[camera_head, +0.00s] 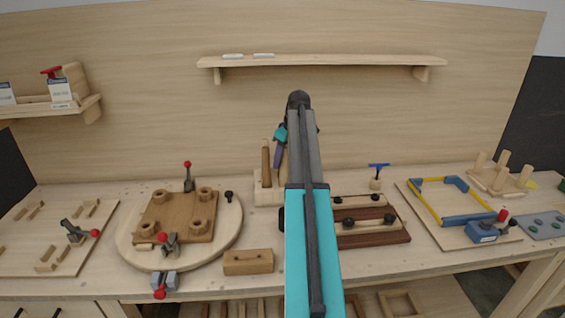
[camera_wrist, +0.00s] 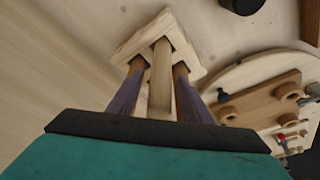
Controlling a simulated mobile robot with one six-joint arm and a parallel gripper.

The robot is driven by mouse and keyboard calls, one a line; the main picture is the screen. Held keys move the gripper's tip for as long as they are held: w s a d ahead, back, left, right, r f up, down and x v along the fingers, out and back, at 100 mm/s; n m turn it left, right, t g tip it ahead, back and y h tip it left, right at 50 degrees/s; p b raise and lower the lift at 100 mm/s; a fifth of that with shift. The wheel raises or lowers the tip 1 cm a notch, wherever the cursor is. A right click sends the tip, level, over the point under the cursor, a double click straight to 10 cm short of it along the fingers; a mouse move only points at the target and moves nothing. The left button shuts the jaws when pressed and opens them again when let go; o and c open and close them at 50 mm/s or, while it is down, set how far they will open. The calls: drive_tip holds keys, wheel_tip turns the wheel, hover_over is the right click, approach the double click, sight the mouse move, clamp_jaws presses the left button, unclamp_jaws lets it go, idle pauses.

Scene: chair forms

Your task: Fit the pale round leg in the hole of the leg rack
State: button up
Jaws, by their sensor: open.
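The leg rack (camera_head: 268,197) is a pale wooden block at the back of the bench, partly behind my arm. It also shows in the wrist view (camera_wrist: 190,57). The pale leg (camera_wrist: 160,78) stands between my two purple fingers, with its far end at the rack; it appears to sit in a hole, though the depth cannot be told. Darker brown legs (camera_wrist: 181,90) stand in the rack on either side, partly hidden by the fingers. One brown leg (camera_head: 265,163) also shows in the head view. My gripper (camera_wrist: 160,98) is open around the pale leg, with gaps on both sides.
A round board with a brown peg plate (camera_head: 178,216) lies left of the rack. A wooden block (camera_head: 248,262) lies in front. A dark slatted panel (camera_head: 370,238) lies right of my arm, with a yellow-blue frame (camera_head: 432,206) beyond. A shelf (camera_head: 330,61) hangs above.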

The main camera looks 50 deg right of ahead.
drive_tip(key=b+v, duration=0.3)
drive_tip(key=v, duration=0.9)
drive_tip(key=shift+r, duration=0.2)
